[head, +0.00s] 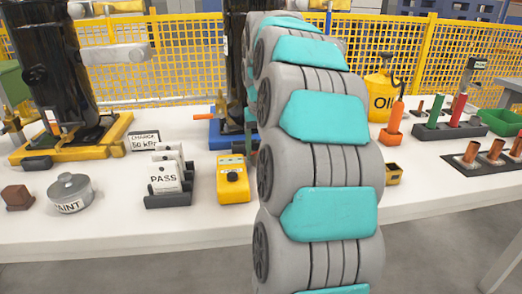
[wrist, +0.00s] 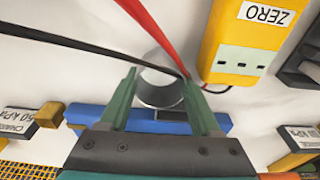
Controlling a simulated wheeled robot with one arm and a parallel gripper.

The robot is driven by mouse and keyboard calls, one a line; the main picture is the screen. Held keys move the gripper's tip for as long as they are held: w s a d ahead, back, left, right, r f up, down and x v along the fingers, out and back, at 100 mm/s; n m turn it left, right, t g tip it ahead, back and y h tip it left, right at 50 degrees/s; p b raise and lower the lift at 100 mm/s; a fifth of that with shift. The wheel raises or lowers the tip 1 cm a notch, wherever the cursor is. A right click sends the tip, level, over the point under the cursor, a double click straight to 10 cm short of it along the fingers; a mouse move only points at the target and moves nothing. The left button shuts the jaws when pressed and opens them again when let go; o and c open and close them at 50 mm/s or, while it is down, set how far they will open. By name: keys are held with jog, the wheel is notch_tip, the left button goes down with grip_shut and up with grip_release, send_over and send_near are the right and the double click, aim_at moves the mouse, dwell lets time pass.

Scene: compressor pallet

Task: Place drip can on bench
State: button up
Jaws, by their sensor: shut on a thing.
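My gripper (wrist: 160,82) shows in the wrist view with its two green fingers on either side of a grey round can, which I take to be the drip can (wrist: 160,96). The fingers are shut on it. The white bench (wrist: 60,75) lies beneath; I cannot tell whether the can touches it. In the head view my arm hides the gripper and the can, and the bench (head: 110,222) runs across the picture.
Red (wrist: 150,28) and black (wrist: 60,42) cables cross close to the gripper. A yellow box (wrist: 240,45) marked ZERO and a blue base (wrist: 180,122) are nearby. The head view shows a paint can (head: 70,193), PASS tags (head: 165,180) and an oil can (head: 380,97).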

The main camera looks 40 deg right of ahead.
jog(key=shift+f, duration=0.2)
jog(key=o, duration=1.2)
jog(key=r, duration=0.4)
jog(key=s+r, duration=0.1)
jog(key=r, duration=0.7)
jog(key=shift+s+a, duration=0.15)
jog(key=shift+a, duration=0.25)
